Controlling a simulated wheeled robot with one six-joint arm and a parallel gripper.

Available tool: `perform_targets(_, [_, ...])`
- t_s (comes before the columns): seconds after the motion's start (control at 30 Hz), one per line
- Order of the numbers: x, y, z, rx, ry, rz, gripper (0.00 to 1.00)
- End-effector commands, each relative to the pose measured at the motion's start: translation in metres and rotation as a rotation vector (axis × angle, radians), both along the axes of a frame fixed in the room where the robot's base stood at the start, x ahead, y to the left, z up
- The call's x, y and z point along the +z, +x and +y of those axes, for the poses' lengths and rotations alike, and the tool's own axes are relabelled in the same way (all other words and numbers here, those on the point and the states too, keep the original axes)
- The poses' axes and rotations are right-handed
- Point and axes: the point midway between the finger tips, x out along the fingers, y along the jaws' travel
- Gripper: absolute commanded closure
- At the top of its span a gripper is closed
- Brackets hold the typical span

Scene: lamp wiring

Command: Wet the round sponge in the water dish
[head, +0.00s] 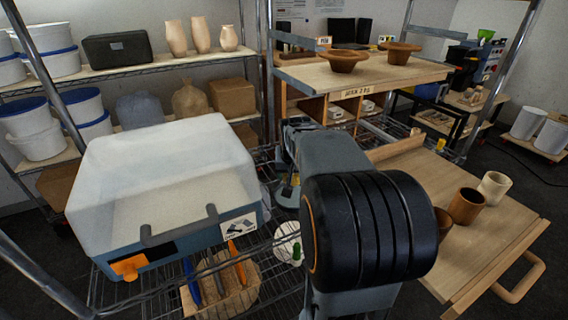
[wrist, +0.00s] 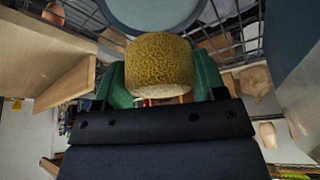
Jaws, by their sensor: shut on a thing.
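My gripper (wrist: 160,82) is shut on the round sponge (wrist: 158,62), a yellow-brown porous cylinder with a paler end, held between green fingers. In the head view, my arm hides much of this spot. A small blue-rimmed round thing (head: 287,197), likely the same dish, shows just left of my arm.
A white-lidded box (head: 165,165) stands on the wire rack at left, with a wooden tray of tools (head: 222,288) in front. A pale round item (head: 287,240) lies beside my arm. A wooden board (head: 480,235) with cups is at right. Bowls stand on the bench (head: 375,75) behind.

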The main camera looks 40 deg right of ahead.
Motion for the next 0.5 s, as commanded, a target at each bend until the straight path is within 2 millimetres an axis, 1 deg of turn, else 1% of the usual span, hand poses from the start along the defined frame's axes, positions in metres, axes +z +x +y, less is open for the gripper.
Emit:
perform_targets(0.27, [-0.013, -0.002, -0.003, -0.008, 0.000, 0.001, 0.55])
perform_targets(0.5, [-0.035, -0.001, -0.003, -0.007, 0.001, 0.002, 0.55])
